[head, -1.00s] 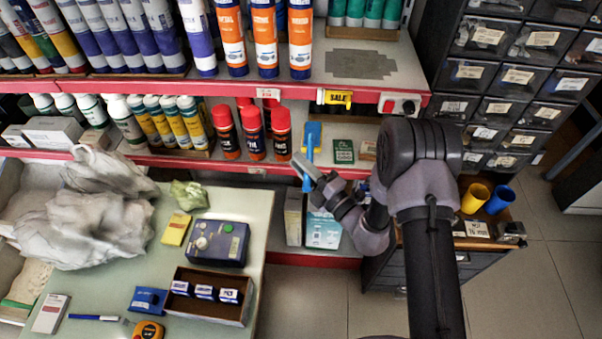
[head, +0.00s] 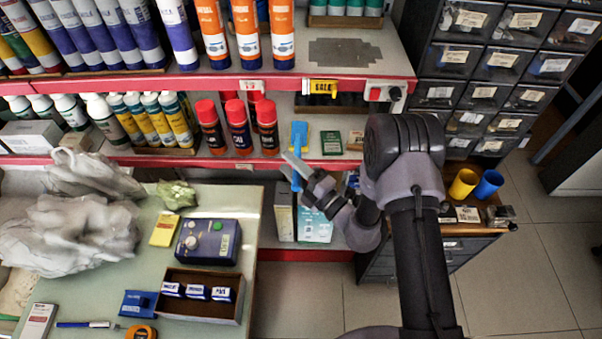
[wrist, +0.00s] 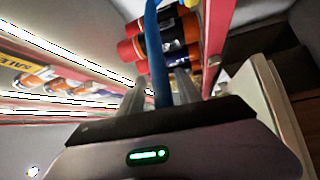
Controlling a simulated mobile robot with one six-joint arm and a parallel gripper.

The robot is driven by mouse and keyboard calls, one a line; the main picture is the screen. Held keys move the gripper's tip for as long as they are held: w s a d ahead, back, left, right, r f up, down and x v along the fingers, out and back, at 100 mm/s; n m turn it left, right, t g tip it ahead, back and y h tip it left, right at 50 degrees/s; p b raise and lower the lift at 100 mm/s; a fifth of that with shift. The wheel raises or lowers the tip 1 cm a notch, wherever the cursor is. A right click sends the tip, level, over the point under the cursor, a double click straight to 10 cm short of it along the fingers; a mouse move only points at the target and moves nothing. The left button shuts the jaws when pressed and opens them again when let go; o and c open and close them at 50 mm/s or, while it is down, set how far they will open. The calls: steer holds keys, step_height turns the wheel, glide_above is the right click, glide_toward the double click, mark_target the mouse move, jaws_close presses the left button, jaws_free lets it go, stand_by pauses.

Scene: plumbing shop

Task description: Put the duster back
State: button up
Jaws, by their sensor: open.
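The blue duster (head: 299,136) is on the middle shelf, to the right of the red-capped cans. Its blue handle hangs over the shelf's red front edge. My gripper (head: 297,168) is at this handle, just below and in front of the edge. In the wrist view the blue handle (wrist: 161,62) runs between the two fingers of my gripper (wrist: 160,88). The fingers stand apart, one on each side of it. I cannot tell whether either finger touches it. The duster's head does not show clearly in the wrist view.
Red-capped cans (head: 238,127) stand close left of the duster; a small green box (head: 331,143) lies to its right. Boxes (head: 315,222) stand on the shelf below. A cluttered table (head: 252,215) is at left, a drawer cabinet (head: 490,75) at right. Floor between is clear.

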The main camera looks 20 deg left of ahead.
steer(key=p+v, duration=0.2)
steer(key=v, duration=0.9)
steer(key=s+a+r+n+g, duration=0.1)
steer(key=s+r+n+g, duration=0.55)
steer(key=r+n, duration=0.3)
steer(key=s+a+r+n+g, duration=0.1)
steer(key=s+r+n+g, duration=0.55)
steer(key=r+n, duration=0.35)
steer(key=s+d+n+h, duration=0.6)
steer(key=n+h, duration=0.2)
steer(key=n, duration=0.3)
steer(key=d+r+n+t+h, duration=0.3)
steer(key=d+n+t, duration=0.1)
steer(key=d, duration=0.2)
steer(key=d+r+n+t+h, duration=0.3)
steer(key=d+n+t+h, duration=0.1)
steer(key=d, duration=0.3)
steer(key=shift+w+n+t, duration=0.35)
steer(key=shift+w+t, duration=0.1)
steer(key=shift+t, duration=0.05)
steer(key=shift+r, duration=0.1)
